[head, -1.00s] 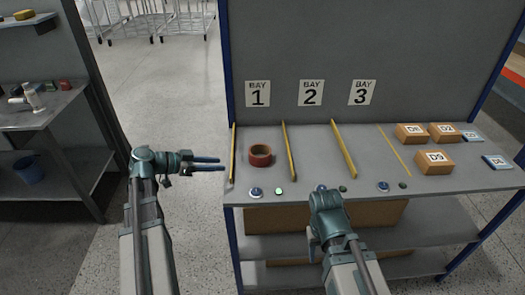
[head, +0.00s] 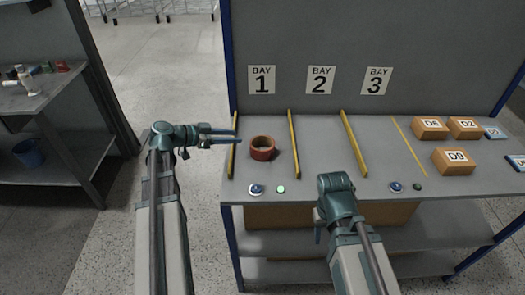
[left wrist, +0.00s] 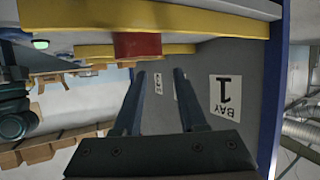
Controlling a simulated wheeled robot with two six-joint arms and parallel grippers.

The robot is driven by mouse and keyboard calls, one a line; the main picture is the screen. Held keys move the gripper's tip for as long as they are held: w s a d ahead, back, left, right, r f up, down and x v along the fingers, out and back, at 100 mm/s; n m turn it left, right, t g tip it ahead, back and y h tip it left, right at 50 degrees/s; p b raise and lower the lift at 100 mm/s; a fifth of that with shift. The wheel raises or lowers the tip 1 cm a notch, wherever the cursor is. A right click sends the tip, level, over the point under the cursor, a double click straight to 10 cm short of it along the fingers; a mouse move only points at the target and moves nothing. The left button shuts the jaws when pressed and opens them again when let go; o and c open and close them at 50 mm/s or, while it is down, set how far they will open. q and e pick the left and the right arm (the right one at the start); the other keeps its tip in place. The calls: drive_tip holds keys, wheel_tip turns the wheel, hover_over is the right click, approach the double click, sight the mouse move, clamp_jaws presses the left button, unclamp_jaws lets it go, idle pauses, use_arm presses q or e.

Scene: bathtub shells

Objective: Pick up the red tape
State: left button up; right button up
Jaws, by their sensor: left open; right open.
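The red tape (head: 262,154) is a roll lying flat on the shelf in bay 1, between two yellow dividers. My left gripper (head: 237,136) is open and empty, its fingertips pointing right at the left yellow divider (head: 233,160), a short way left of the tape. In the left wrist view, which is upside down, the tape (left wrist: 137,45) shows beyond the open fingers (left wrist: 157,76), partly hidden by a yellow divider. My right gripper (head: 318,232) is open at the shelf's front edge, below bays 2 and 3; its fingers are mostly hidden.
Yellow dividers (head: 294,145) split the shelf (head: 320,165) into bays. Buttons, one green (head: 281,189), line its front edge. Several brown boxes (head: 453,160) stand at the right. A back panel (head: 300,45) rises behind. A side table (head: 40,145) stands at far left.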

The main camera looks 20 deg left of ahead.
sight(257, 137)
use_arm(q)
drive_tip(key=shift+b+x, duration=0.4)
drive_tip(key=shift+x, duration=1.25)
drive_tip(key=shift+d, duration=0.1)
drive_tip(key=b+x, duration=0.2)
drive_tip(key=x, duration=0.3)
drive_tip(key=shift+w+d+f, duration=0.15)
drive_tip(key=shift+w, duration=0.05)
clamp_jaws()
